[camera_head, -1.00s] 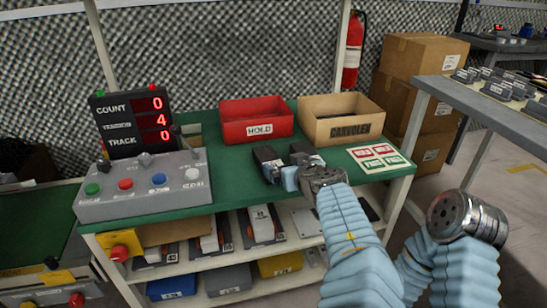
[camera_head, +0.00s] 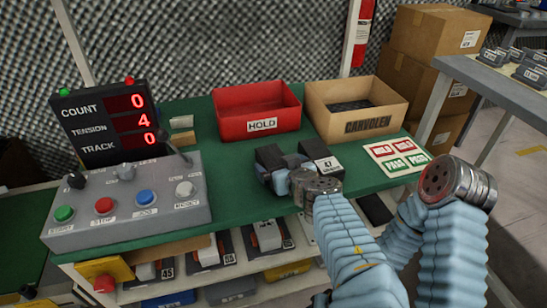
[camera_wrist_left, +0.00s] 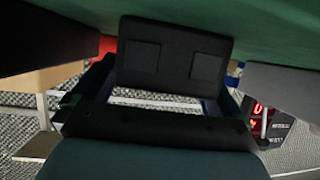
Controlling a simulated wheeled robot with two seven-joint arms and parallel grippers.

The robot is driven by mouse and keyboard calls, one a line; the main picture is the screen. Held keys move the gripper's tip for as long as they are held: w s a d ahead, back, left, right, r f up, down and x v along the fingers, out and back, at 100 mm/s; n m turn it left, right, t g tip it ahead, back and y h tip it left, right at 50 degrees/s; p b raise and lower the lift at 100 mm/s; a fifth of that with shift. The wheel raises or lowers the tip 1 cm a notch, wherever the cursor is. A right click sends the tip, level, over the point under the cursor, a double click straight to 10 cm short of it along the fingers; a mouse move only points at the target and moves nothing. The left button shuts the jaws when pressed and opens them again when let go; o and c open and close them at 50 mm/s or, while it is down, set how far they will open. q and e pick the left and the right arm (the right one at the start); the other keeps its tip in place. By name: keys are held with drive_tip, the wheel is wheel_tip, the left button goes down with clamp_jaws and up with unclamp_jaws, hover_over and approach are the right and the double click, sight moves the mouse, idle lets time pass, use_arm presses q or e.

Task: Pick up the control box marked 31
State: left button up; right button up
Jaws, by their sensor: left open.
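I cannot read the number 31 on anything in view. Light-grey and dark units with number labels lie on the shelf under the green bench; one (camera_head: 145,272) has a label like 45, another (camera_head: 208,251) one like 85, and a third (camera_head: 266,236) has no readable number. My right gripper is not in view.
A red HOLD bin (camera_head: 257,112) and a tan CARVOLEN bin (camera_head: 356,108) stand behind the gripper. A grey button console (camera_head: 128,205) and a counter display (camera_head: 105,122) stand left. A label sheet (camera_head: 397,158) lies right. Bare bench lies between console and gripper.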

use_arm(q)
drive_tip(key=shift+c, duration=0.3)
drive_tip(key=c, duration=1.2)
drive_tip(key=shift+c, duration=0.2)
drive_tip(key=shift+r, duration=0.15)
